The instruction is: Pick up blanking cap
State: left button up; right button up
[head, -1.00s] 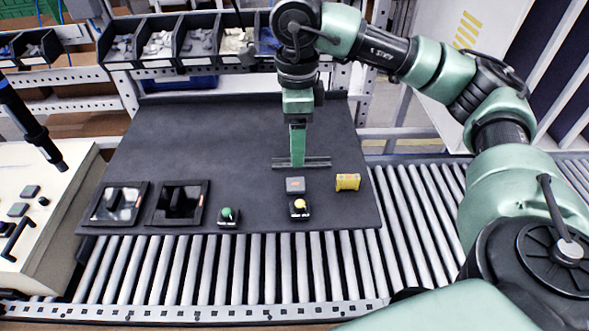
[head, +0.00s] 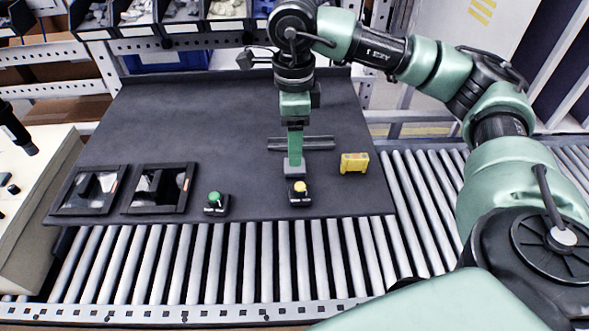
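A small grey block (head: 294,169), which looks like the blanking cap, is on the dark work mat (head: 230,110), just behind a yellow-button switch (head: 300,192). My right gripper (head: 295,160) points straight down with its tip at the grey block. The fingers overlap the block's upper part, and whether they are closed on it is not clear. My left gripper is not in view.
A grey rail (head: 318,143) lies just behind the gripper. A yellow block (head: 354,162) is to the right. A green-button switch (head: 216,203) and two black-framed units (head: 90,190) (head: 160,188) are to the left. A roller conveyor (head: 270,260) runs in front.

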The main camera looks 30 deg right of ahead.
aim_at(295, 169)
jog(key=shift+s+f+p, duration=0.15)
jog(key=shift+f+p, duration=0.4)
jog(key=shift+f, duration=0.25)
notch_tip(295, 169, down, 4)
jog(key=shift+r+p, duration=0.15)
jog(key=shift+p, duration=0.8)
jog(key=shift+f, duration=0.5)
grip_shut()
jog(key=shift+r, duration=0.1)
